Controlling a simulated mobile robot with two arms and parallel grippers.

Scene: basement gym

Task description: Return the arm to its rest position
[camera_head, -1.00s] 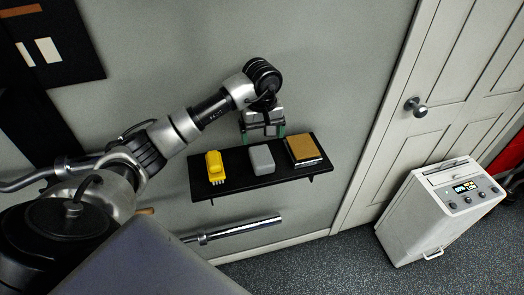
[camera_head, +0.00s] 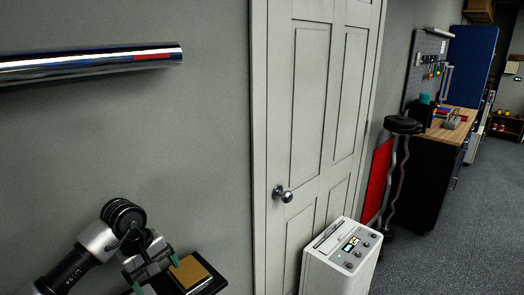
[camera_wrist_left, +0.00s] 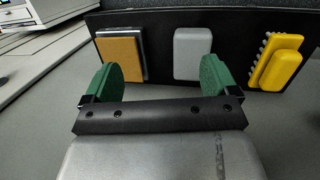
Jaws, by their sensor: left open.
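My left gripper (camera_head: 155,273) is open and empty, low at the left of the head view, beside the black wall shelf (camera_head: 217,285). Its green fingertips also show spread apart in the left wrist view (camera_wrist_left: 158,80). Beyond them, apart from the fingers, the shelf (camera_wrist_left: 155,68) holds a tan-faced block (camera_wrist_left: 121,58), a grey block (camera_wrist_left: 192,54) and a yellow brush-like object (camera_wrist_left: 278,62) with bristles. In the head view only the tan-faced block (camera_head: 190,271) shows clearly; the frame edge cuts off the rest. My right gripper is out of view.
A closed white door (camera_head: 313,110) stands right of the shelf. A white appliance (camera_head: 342,258) with a display stands before it. A chrome bar (camera_head: 90,65) juts along the wall at upper left. A workbench (camera_head: 440,140) stands farther right, with open grey floor (camera_head: 450,240) near it.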

